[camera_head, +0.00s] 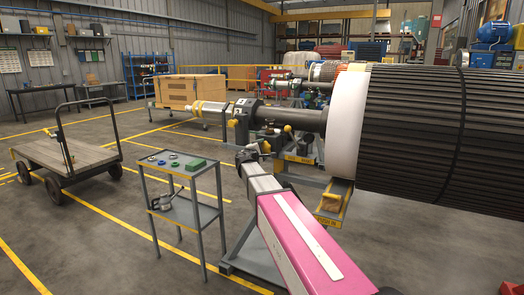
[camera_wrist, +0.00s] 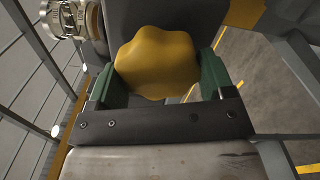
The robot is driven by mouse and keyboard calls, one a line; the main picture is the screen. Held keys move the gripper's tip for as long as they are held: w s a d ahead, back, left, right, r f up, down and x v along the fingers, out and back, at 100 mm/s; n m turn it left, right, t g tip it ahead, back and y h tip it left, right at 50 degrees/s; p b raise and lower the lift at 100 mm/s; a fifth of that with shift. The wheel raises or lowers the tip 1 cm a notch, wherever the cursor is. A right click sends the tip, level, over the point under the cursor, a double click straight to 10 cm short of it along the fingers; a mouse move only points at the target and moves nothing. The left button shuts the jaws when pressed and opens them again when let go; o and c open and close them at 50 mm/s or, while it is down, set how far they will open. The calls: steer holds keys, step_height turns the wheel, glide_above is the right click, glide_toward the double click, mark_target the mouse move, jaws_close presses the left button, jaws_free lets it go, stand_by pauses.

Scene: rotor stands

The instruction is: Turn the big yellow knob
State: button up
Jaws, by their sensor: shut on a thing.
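The big yellow knob (camera_wrist: 157,64) has a lobed edge and fills the middle of the wrist view. My gripper (camera_wrist: 160,85) has a green finger on each side of the knob, and it is shut on it. In the head view, my gripper (camera_head: 253,153) is at the end of my pink and grey arm, at the rotor stand below the dark shaft.
A large black ribbed rotor (camera_head: 440,130) fills the right side. A small grey tool trolley (camera_head: 185,205) stands left of my arm, with green parts on top. A wooden flat cart (camera_head: 62,152) is farther left. Floor between them is clear.

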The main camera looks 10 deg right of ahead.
steer(key=shift+f+n, duration=0.1)
steer(key=shift+n, duration=1.2)
steer(key=o, duration=0.9)
steer(key=v, duration=1.1)
